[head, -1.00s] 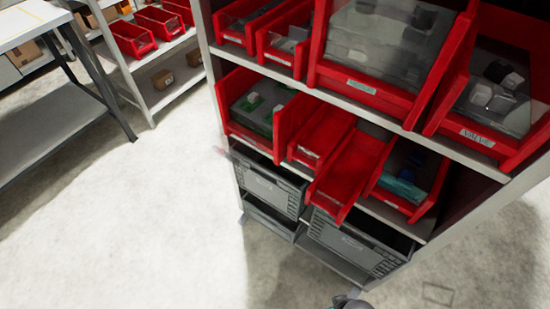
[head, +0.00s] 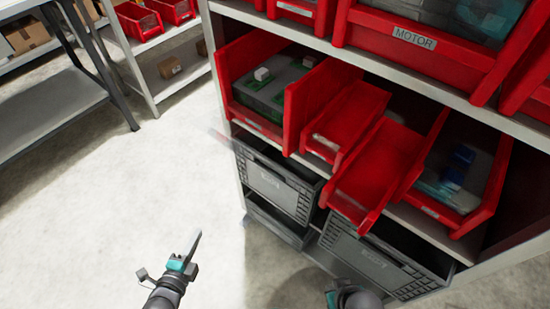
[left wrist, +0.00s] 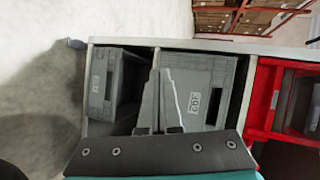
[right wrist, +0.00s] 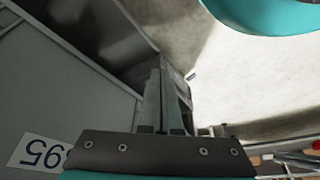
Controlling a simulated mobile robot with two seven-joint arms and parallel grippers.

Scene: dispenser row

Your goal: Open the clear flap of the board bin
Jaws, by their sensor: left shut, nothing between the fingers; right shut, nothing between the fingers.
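The board bin (head: 292,118) is the red bin at the left end of the middle shelf, holding green boards and small white-topped parts. Its clear flap (head: 262,98) looks like a greyish see-through sheet across the front opening, seemingly down; its edges are hard to make out. My left gripper (head: 195,243) is shut and empty, well below and left of the bin, over the floor. In the left wrist view its fingers (left wrist: 160,100) point at grey crates. My right gripper (right wrist: 163,100) is shut and empty in the right wrist view; in the head view only a dark arm part shows.
Two empty-looking red bins (head: 345,120) stand right of the board bin, then a red bin with blue parts (head: 460,165). Grey crates (head: 275,180) sit below. A shelf with a MOTOR bin (head: 420,45) overhangs above. Open floor (head: 130,190) lies to the left.

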